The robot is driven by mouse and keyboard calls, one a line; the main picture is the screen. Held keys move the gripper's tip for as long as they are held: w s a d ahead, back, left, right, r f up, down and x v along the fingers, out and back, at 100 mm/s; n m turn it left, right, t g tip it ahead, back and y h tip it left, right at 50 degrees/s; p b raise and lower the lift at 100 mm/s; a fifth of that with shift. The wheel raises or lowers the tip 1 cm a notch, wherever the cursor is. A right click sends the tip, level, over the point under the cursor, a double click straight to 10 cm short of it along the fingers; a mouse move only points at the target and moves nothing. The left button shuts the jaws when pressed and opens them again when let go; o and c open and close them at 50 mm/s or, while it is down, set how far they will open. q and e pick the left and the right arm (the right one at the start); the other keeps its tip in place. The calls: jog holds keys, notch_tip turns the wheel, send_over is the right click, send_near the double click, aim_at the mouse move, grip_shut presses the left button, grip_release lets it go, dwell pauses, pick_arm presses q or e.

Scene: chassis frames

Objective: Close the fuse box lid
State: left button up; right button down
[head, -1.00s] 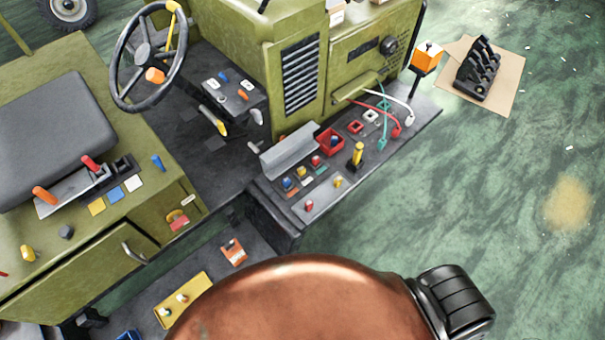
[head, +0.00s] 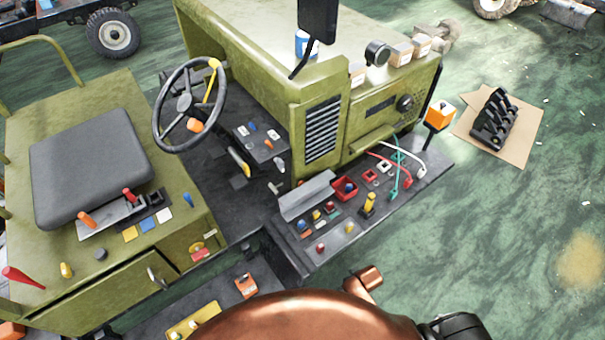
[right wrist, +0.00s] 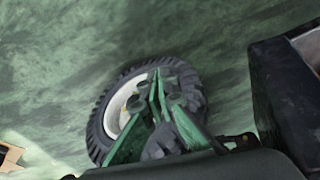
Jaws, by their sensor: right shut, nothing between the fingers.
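The fuse box lid appears to be the grey raised plate (head: 306,194) in the head view. It stands tilted up at the left edge of the dark side deck, with coloured fuse-like parts (head: 318,214) beside it. My right gripper (right wrist: 156,84) shows only in the right wrist view, its green and dark fingers together and empty. A tyre and the green floor lie behind it, and the lid is not in that view. My left gripper is not in view.
A red tray (head: 344,188), a yellow-topped knob (head: 369,202) and loose cables (head: 398,165) crowd the deck. An orange box on a post (head: 440,114) stands at its far corner. The steering wheel (head: 189,104) and seat (head: 88,175) are left.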

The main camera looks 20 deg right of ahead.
jog(key=w+a+r+n+y+p, duration=0.1)
jog(key=w+a+r+p, duration=0.15)
jog(key=r, duration=0.65)
jog(key=w+a+r+p, duration=0.1)
jog(key=w+a+r, duration=0.25)
jog(key=r, duration=0.45)
jog(key=w+a+r+n+y+p, duration=0.1)
jog(key=w+a+r, duration=0.15)
jog(key=r, duration=0.65)
jog(key=shift+n+h, duration=0.5)
jog(key=shift+n, duration=0.2)
jog(key=w+a+r, duration=0.1)
jog(key=w+r, duration=0.2)
jog(key=w, duration=0.3)
jog(key=w+r, duration=0.3)
jog(key=w, duration=0.3)
jog(key=w+a+r+p, duration=0.1)
jog(key=w+r, duration=0.2)
jog(key=w, duration=0.3)
jog(key=shift+w+a+r, duration=0.3)
jog(key=shift+w, duration=0.05)
send_near(300, 183)
jog(key=shift+m+g+h, duration=0.3)
jog(key=p+x, duration=0.1)
jog(key=x, duration=0.4)
jog(key=shift+w+a+f+p, duration=0.15)
jog(key=shift+p, duration=0.2)
jog(key=shift+w+f, duration=0.1)
jog(key=shift+f, duration=0.3)
jog(key=shift+a, duration=0.1)
